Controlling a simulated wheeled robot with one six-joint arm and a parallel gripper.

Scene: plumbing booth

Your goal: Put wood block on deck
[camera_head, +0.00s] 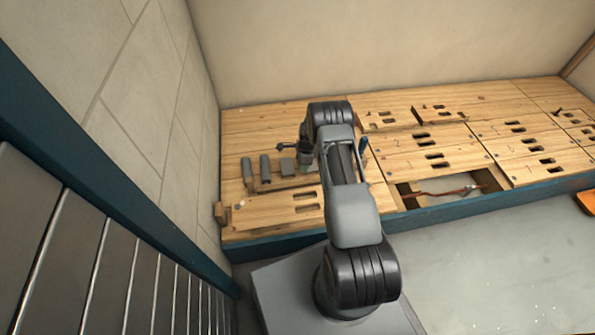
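The deck (445,131) is a raised surface of light wooden panels with paired slots and dark marks, running along the back wall. A small brown wood block (220,213) shows at the deck's left edge, close to the tiled wall. I cannot tell whether it rests on the deck or beside it. My arm reaches forward over the left part of the deck. My gripper (304,158) is at the far end of the arm, to the right of the block and farther back. The arm partly hides it, and its fingers are too small to read.
Several grey blocks (265,167) stand in a row on the left panels. An opening (408,200) in the deck's front holds a reddish pipe (445,192). An orange object (587,201) is at the right edge. Grey floor (480,265) is clear in front.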

